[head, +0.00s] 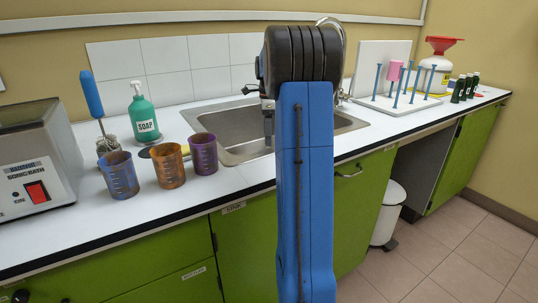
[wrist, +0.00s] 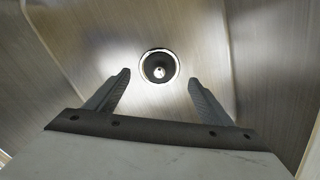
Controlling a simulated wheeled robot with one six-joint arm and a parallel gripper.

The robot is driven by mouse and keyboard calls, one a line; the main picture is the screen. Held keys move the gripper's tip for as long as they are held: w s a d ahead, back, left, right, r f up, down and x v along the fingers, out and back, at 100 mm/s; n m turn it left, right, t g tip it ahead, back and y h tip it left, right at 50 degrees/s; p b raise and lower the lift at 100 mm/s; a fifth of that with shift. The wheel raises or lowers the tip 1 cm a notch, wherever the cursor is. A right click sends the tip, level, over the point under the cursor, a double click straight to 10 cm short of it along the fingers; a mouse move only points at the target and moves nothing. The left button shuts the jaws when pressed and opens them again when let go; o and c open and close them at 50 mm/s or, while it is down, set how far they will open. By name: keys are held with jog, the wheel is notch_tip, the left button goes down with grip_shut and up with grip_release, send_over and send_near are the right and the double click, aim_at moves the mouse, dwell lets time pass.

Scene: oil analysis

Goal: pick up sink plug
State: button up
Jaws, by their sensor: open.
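The sink plug (wrist: 158,66) shows in the wrist view as a dark round disc with a small light knob, seated in the drain ring on the sink floor. My gripper (wrist: 160,80) is open and empty, with one finger on each side of the plug in the picture. The fingers look apart from it, above the sink floor. In the head view the metal sink (head: 235,135) is set in the counter. My blue arm hides part of the sink, and the plug cannot be seen there.
Blue, orange and purple beakers (head: 119,175) (head: 168,165) (head: 203,154) stand along the sink's front left. A green soap bottle (head: 144,117) and a brush with a blue handle (head: 91,94) are behind them. A sonic bath (head: 32,160) is at left. A peg rack (head: 400,102) stands right of the sink.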

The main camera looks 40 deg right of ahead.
jog(key=shift+s+d+f, duration=0.1)
jog(key=shift+f, duration=1.65)
jog(key=shift+s+d+f, duration=0.1)
jog(key=shift+f, duration=1.6)
jog(key=c, duration=1.2)
